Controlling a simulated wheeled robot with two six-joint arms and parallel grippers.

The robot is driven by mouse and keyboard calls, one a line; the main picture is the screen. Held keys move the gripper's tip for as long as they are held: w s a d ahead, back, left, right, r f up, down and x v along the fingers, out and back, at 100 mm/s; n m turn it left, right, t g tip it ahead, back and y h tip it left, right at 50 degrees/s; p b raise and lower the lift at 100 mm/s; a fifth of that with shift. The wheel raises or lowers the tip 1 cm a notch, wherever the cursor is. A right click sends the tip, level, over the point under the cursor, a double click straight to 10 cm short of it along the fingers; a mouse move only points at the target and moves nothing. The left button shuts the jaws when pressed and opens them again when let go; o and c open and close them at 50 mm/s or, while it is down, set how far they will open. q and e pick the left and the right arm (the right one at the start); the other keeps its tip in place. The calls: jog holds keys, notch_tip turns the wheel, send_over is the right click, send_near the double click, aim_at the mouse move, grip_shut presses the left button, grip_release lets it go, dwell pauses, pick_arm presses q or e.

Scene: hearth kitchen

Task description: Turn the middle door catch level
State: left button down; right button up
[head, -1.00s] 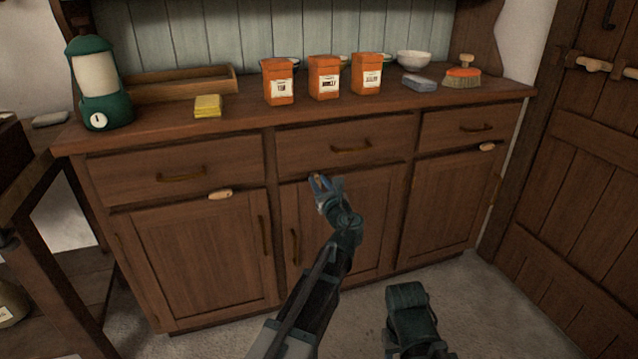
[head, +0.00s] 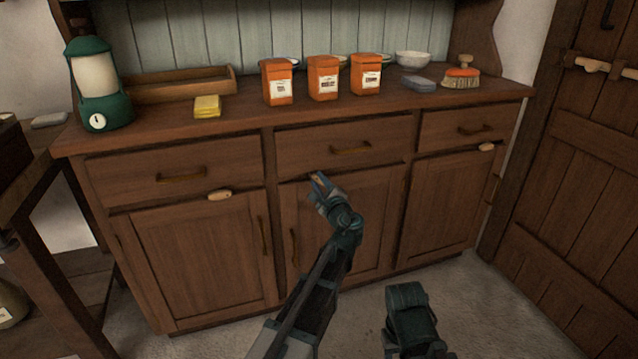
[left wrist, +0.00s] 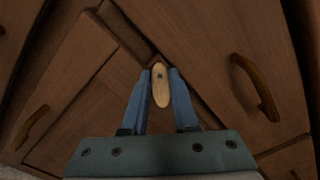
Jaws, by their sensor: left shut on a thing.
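The middle door catch (left wrist: 160,86) is a small pale wooden oval on a dark pivot, at the top of the middle cupboard door (head: 375,220). In the left wrist view it lies between the blue fingers of my left gripper (left wrist: 160,98), which is shut on it. It is tilted, lined up with neither the drawer handle (left wrist: 255,86) nor the door handle (left wrist: 32,128). In the head view my left gripper (head: 318,183) is at the door's top edge and mostly hides the catch. My right gripper is not clearly in view.
The left catch (head: 219,195) and right catch (head: 486,147) lie about level. Three orange canisters (head: 323,80), a green lantern (head: 99,85), a yellow sponge (head: 207,106) and a brush (head: 462,78) stand on the counter. The middle drawer handle (head: 350,149) is just above my left gripper.

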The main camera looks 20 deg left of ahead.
pick_arm(q)
jog(key=n, duration=0.3)
jog(key=shift+n, duration=2)
jog(key=c, duration=0.7)
grip_release()
jog(key=shift+r, duration=0.1)
jog(key=shift+s+d, duration=0.1)
jog(key=v, duration=1.3)
jog(key=shift+s+d, duration=0.2)
jog(key=shift+s, duration=0.05)
